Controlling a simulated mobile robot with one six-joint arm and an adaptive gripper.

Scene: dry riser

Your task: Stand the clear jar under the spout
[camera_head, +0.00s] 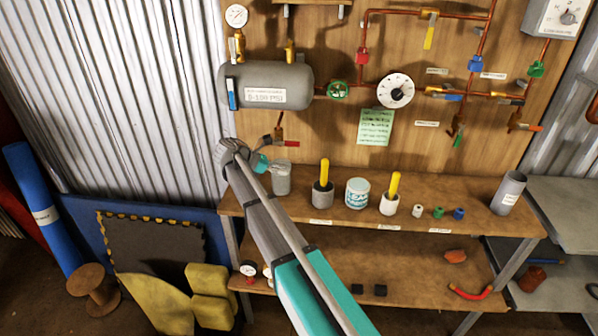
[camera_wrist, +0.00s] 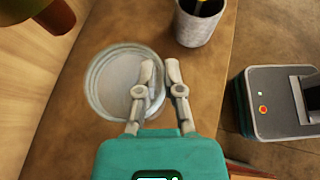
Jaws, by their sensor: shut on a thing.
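The clear jar (camera_head: 282,181) stands upright at the left end of the wooden bench, below the copper spout and its valve (camera_head: 278,131). In the wrist view the jar (camera_wrist: 104,90) shows from above as a round glass rim, looking empty. My gripper (camera_head: 267,165) is at the jar's upper left side. In the wrist view my gripper (camera_wrist: 160,72) is shut on the jar's wall, one finger over the inside and one outside. A brown pipe end (camera_wrist: 58,16), perhaps the spout, shows at the upper left. Whether the jar is exactly under the spout's mouth I cannot tell.
A grey tank (camera_head: 266,86) hangs above on the wooden panel. A grey cylinder (camera_head: 508,193) stands at the bench's right end.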

